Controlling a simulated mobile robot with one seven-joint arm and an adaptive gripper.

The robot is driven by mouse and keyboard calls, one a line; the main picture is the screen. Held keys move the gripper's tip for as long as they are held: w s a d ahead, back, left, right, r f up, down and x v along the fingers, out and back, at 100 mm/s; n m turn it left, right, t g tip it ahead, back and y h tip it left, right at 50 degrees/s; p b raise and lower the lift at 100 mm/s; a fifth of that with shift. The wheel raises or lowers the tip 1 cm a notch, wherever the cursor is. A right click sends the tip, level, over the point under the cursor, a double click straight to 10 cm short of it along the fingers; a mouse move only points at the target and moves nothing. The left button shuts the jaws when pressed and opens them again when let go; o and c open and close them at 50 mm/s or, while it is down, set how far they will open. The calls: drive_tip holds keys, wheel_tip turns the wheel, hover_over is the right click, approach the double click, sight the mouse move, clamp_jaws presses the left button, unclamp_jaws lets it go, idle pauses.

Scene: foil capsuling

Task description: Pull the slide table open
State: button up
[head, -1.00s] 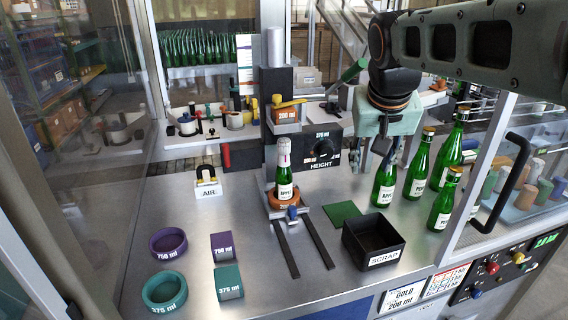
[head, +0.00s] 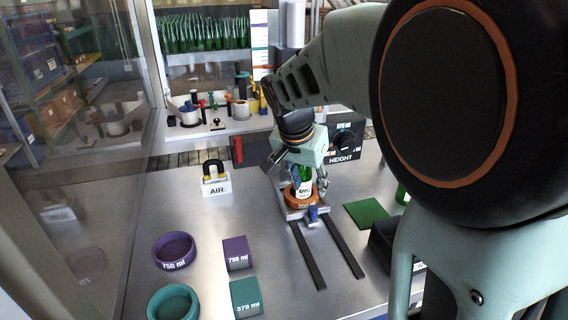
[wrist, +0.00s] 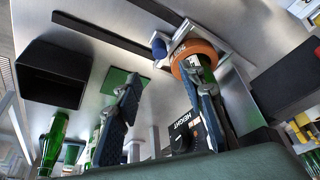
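The slide table (head: 299,213) is a small metal carriage at the head of two dark rails (head: 307,254). It carries an orange 200 ml ring (head: 305,203) with a labelled green bottle (head: 304,188) upright in it. A blue handle (head: 313,215) is at its front; it also shows in the wrist view (wrist: 159,48). My gripper (wrist: 165,90) is open, its fingers apart. In the wrist view the right finger overlaps the bottle and ring, and the handle lies beyond the gap between the fingers. I cannot tell whether a finger touches anything. My gripper hides the bottle's top in the head view.
A black scrap bin (wrist: 68,72) and a green pad (head: 366,214) lie right of the rails. Several bottles (wrist: 52,140) stand nearby. The AIR block (head: 215,184), purple 750 ml ring (head: 174,250) and teal ring (head: 172,302) are at left. Both rails are clear in front.

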sight(313, 208)
drive_tip(key=x, duration=1.1)
drive_tip(key=shift+s+a, duration=0.1)
clamp_jaws()
